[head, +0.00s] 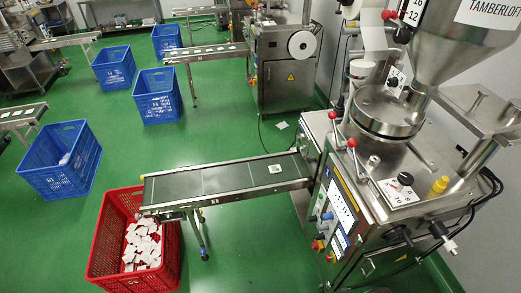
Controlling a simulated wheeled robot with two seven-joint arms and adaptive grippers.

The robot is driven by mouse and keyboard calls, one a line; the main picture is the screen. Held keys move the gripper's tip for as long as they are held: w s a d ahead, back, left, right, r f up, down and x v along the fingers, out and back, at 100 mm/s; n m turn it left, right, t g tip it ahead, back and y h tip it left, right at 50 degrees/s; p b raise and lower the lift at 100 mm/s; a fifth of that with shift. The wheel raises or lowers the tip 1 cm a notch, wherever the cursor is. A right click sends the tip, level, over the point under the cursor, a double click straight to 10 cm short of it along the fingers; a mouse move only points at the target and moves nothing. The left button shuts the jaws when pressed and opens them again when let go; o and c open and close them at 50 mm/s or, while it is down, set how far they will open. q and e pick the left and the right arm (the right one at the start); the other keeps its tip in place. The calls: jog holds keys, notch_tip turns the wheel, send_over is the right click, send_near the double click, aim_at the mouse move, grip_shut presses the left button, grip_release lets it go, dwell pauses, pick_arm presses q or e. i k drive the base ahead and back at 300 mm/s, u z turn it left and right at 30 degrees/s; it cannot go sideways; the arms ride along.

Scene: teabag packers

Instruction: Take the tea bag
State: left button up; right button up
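A small white tea bag (275,169) with a greenish mark lies flat on the dark conveyor belt (225,180), near the end by the packing machine. More white tea bags (143,243) lie heaped in the red crate (104,250) under the belt's left end. Neither of my grippers shows in the head view, so their state and place cannot be seen.
The steel packing machine (385,175) with its hopper stands at the right. A blue crate (62,178) stands on the green floor (235,225) at the left. More blue crates, conveyors and a second machine (285,65) stand behind. Floor in front of the conveyor is clear.

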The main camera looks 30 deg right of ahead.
aim_at(276, 168)
jog(key=z, duration=0.5)
jog(key=i, duration=1.6)
jog(key=z, duration=0.7)
